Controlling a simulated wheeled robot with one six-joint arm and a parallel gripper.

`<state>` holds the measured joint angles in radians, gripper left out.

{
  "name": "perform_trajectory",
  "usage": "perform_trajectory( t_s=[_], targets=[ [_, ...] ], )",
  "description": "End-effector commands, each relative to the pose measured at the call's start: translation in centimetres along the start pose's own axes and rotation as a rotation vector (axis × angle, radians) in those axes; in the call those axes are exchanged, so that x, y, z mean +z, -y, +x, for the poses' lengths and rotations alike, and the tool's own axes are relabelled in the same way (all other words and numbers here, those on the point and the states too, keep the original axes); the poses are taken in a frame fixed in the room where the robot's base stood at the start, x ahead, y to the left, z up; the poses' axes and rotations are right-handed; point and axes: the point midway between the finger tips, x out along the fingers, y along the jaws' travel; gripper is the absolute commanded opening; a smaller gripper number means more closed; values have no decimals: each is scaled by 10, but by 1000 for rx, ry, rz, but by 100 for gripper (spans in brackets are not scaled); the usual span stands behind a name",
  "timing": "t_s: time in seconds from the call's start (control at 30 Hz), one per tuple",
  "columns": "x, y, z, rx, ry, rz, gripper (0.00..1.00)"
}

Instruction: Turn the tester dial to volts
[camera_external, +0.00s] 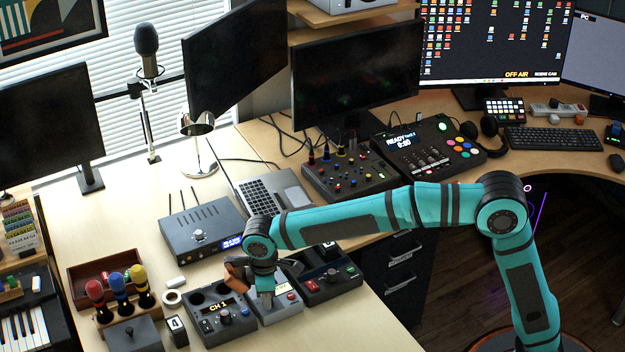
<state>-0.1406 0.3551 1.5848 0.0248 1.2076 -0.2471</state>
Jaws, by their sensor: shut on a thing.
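A grey box (285,311) with a small pale display and a red button sits near the front of the wooden desk. It looks like the tester. My gripper (266,299) points down onto the left part of this box. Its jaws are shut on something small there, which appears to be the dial. The gripper and wrist hide the dial, so its pointer and setting cannot be read.
A grey unit showing "CH 1" (214,315) stands close on the left. A dark box with a red button (331,277) stands close on the right. A grey radio box with antennas (200,237) and a laptop (260,198) are behind. Coloured-handled items (118,284) stand at the left.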

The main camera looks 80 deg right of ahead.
Motion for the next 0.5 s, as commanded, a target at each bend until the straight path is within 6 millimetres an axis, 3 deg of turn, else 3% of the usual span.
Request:
perform_trajectory(
  t_s=[0.5],
  targets=[
    [0,0,0,0,-2,141,2]
  ],
)
